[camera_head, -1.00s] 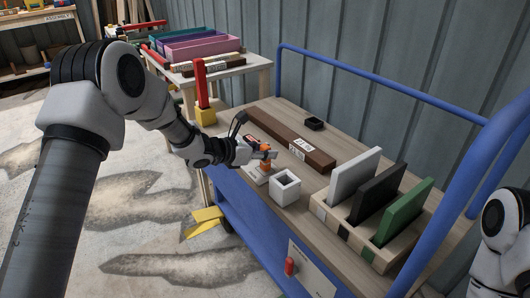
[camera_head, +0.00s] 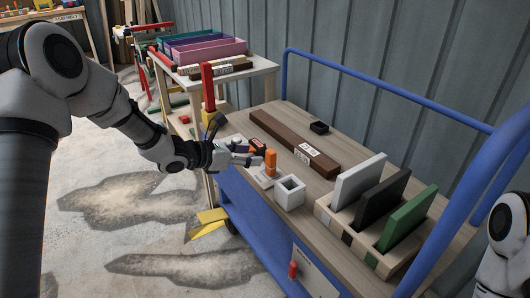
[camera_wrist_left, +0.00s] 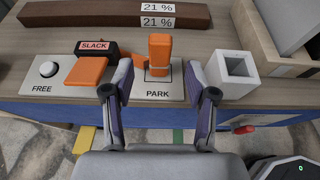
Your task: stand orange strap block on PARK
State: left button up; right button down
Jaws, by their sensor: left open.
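The orange strap block (camera_wrist_left: 159,53) stands upright on the PARK plate (camera_wrist_left: 146,94) in the left wrist view, and it also shows in the head view (camera_head: 270,161). My left gripper (camera_wrist_left: 158,80) is open, with one finger on each side of the block and visible gaps between. In the head view the left gripper (camera_head: 250,157) is just left of the block. An orange flat piece (camera_wrist_left: 86,71) lies on the plate beside a black SLACK box (camera_wrist_left: 97,46). A FREE plate (camera_wrist_left: 47,76) with a white knob is to its left. My right gripper is out of view.
A white square cup (camera_head: 289,192) stands right of the block, close to my left gripper. A long brown beam (camera_head: 293,143) lies behind. A rack (camera_head: 350,233) holds white, black and green panels. A blue rail (camera_head: 390,92) edges the cart.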

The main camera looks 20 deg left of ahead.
pick_arm(q)
jog(key=s+d+f+n+g+y, duration=0.1)
jog(key=s+f+n+g+y, duration=0.1)
jog(key=s+f+n, duration=0.7)
jog(key=s+d+f+n+g+y, duration=0.1)
jog(key=s+f+n+g, duration=0.1)
jog(key=s+f+n, duration=0.65)
jog(key=s+f+n+g+y, duration=0.1)
jog(key=s+f+n+g, duration=0.1)
jog(key=s+f+n, duration=0.2)
jog(key=s+a+f+n+g+y, duration=0.1)
jog(key=s+f+n, duration=0.4)
jog(key=s+n, duration=0.6)
jog(key=s+a+f+n+g+y, duration=0.1)
jog(key=s+f+n+g+y, duration=0.2)
jog(key=s+n, duration=0.4)
jog(key=f+n, duration=0.1)
jog(key=n, duration=0.3)
jog(key=shift+s+f+g, duration=0.15)
jog(key=shift+f+g, duration=0.25)
jog(key=shift+n, duration=0.25)
